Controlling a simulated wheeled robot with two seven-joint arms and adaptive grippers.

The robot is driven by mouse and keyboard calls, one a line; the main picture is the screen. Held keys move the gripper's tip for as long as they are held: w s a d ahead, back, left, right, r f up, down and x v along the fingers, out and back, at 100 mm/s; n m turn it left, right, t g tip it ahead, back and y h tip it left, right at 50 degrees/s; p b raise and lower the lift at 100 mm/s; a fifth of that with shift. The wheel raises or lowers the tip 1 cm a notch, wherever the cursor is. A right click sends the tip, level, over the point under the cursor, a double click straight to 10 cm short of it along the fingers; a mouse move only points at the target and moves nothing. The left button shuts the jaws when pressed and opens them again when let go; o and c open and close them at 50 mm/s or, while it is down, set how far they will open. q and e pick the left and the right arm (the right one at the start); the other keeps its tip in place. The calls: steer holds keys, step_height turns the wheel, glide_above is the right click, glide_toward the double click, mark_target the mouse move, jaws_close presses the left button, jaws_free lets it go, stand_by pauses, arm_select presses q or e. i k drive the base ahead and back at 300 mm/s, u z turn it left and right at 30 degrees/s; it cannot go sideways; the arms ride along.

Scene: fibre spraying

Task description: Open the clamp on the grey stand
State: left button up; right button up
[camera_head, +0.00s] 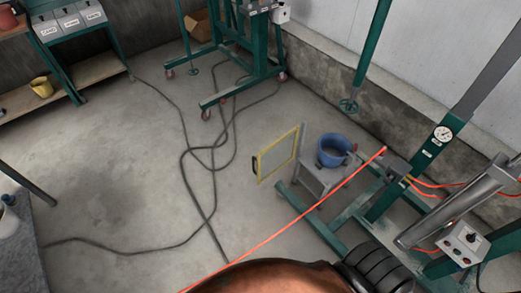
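A low grey stand (322,180) stands on the floor right of centre, with a thin grey upright at its back left. A yellow-framed panel (278,155) with a dark handle on its left side stands upright against the stand's left side. A clamp cannot be made out at this size, nor whether it is open or shut. Neither of my grippers is in view.
An orange hose (290,228) runs diagonally across the foreground to a green machine (388,195) with a gauge, right of the stand. A control box (465,243) is at lower right. Dark cables (205,185) loop over the floor. Open floor (110,170) lies left.

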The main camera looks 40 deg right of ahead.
mark_target(355, 148)
steer(key=u, duration=0.35)
steer(key=i, duration=3.05)
steer(key=z, duration=4.3)
steer(key=i, duration=0.7)
steer(key=z, duration=0.25)
